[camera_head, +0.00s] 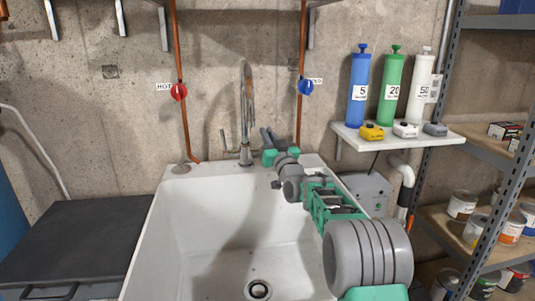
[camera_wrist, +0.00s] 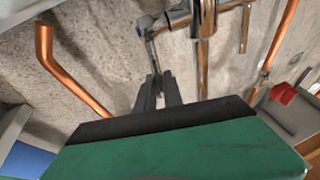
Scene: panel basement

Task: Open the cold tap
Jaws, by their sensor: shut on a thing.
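The chrome sink faucet (camera_head: 246,115) stands at the back of the white sink, with a tall curved spout. In the wrist view, which is turned over, its body (camera_wrist: 204,55) is at the top centre. A slim metal lever (camera_wrist: 151,48) with a small blue mark at its pivot extends from the faucet's side towards my fingers. My gripper (camera_wrist: 158,84) is shut on the end of this lever. In the head view my gripper (camera_head: 267,134) is just right of the faucet and hides the lever. The faucet's other lever (camera_head: 223,139) is on the left.
A blue valve handle (camera_head: 306,87) sits on the right copper pipe, a red one (camera_head: 179,91) on the left pipe labelled HOT. The white sink basin (camera_head: 200,220) is empty below my arm. A white shelf (camera_head: 390,140) with bottles and a metal rack (camera_head: 470,150) stand right.

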